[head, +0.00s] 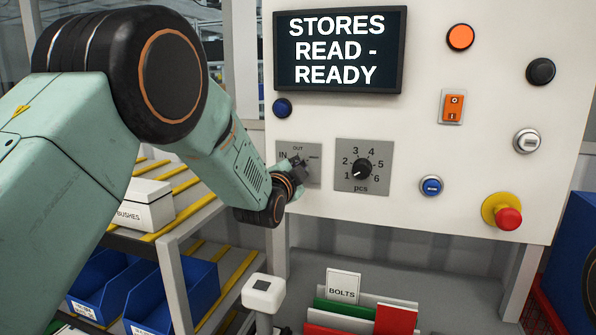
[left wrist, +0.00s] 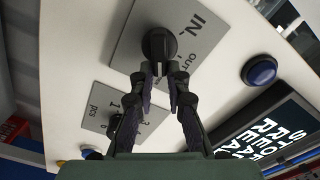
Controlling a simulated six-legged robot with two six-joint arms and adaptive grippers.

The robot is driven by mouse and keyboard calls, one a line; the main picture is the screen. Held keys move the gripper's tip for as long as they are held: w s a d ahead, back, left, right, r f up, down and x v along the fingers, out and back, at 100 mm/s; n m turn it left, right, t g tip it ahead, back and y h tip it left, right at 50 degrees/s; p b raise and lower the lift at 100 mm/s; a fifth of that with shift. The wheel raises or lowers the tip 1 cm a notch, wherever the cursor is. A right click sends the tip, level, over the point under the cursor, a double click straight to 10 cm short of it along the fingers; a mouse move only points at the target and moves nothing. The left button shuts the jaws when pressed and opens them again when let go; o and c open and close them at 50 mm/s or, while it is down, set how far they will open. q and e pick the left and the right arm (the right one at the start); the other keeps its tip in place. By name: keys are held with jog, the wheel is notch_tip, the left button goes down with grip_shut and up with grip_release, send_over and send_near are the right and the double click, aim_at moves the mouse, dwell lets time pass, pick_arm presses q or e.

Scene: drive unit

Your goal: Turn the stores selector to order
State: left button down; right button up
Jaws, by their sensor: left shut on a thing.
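The stores selector is a dark rotary knob (left wrist: 158,45) on a grey plate (head: 312,148) at the left of the white panel. The plate reads IN at left and OUT at top; a third label at right is too small to read. My left gripper (head: 299,170) reaches the selector from the lower left and covers much of it in the head view. In the left wrist view its two fingers (left wrist: 165,75) are shut on the selector knob. I cannot tell exactly where the knob points. My right gripper is not in view.
The screen (head: 339,50) reads "STORES READ - READY". A pcs dial (head: 362,168) sits right of the selector. A blue button (head: 282,108) is above it. A red emergency stop (head: 507,218) is at lower right. Shelves with blue bins (head: 182,300) stand at lower left.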

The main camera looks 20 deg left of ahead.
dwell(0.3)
pick_arm(q)
jog(key=c, duration=1.3)
grip_release()
jog(key=s, duration=1.2)
jog(key=shift+s+a, duration=0.1)
jog(key=shift+a, duration=0.05)
jog(key=shift+f, duration=0.1)
